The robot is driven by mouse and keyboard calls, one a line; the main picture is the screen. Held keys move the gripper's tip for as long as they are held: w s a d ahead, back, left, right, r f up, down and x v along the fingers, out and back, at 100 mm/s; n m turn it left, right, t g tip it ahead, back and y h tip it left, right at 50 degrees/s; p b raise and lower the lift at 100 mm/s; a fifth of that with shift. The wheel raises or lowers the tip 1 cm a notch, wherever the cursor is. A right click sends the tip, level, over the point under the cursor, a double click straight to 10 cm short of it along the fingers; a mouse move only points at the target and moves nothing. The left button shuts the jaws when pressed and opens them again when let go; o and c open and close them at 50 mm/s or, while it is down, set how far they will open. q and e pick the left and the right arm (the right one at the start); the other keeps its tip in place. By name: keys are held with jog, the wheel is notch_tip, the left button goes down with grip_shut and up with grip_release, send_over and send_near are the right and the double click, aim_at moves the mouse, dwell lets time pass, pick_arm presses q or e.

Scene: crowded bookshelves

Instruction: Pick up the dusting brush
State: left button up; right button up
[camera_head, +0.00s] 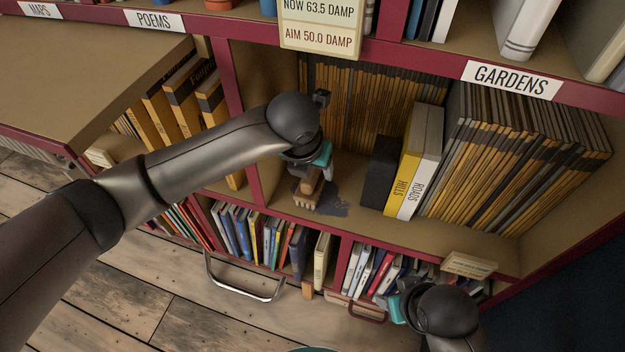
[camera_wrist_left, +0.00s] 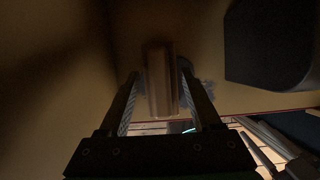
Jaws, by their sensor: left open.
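The dusting brush (camera_head: 307,192) shows as a brown wooden piece on the tan shelf of the middle compartment, near its front edge. My left gripper (camera_head: 314,172) is right at it from above and hides part of it. In the left wrist view the brush (camera_wrist_left: 160,80) lies between the two spread fingers of my left gripper (camera_wrist_left: 160,98). The fingers are open, and I cannot tell whether either one touches it. My right gripper (camera_head: 398,306) is low at the right, in front of the lower books; its jaws are not clear.
A dark block (camera_head: 380,172) stands right of the brush, beside a yellow book (camera_head: 404,165) and a white book (camera_head: 426,167). Thin volumes (camera_head: 360,100) line the back. A red divider (camera_head: 238,120) bounds the compartment at left. Lower books (camera_head: 265,238) stand below.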

pick_arm(q)
jog(key=shift+c, duration=0.3)
grip_shut()
jog(key=shift+r, duration=0.15)
dwell(0.4)
jog(key=shift+r, duration=0.15)
jog(key=shift+r+p, duration=0.3)
notch_tip(320, 180, up, 3)
jog(key=shift+p, duration=0.8)
jog(key=s+a+p, duration=0.1)
jog(key=s+a, duration=0.1)
jog(key=s, duration=0.6)
jog(key=s+a+p, duration=0.2)
jog(key=s+a, duration=0.1)
jog(key=s, duration=0.6)
jog(key=shift+a+f, duration=0.3)
pick_arm(e)
jog(key=s+d+f+g, duration=0.1)
jog(key=s+f, duration=0.3)
jog(key=f, duration=0.6)
jog(key=shift+s+f+g, duration=0.2)
jog(key=shift+f+g, duration=0.1)
jog(key=shift+f, duration=0.05)
jog(key=shift+d, duration=0.1)
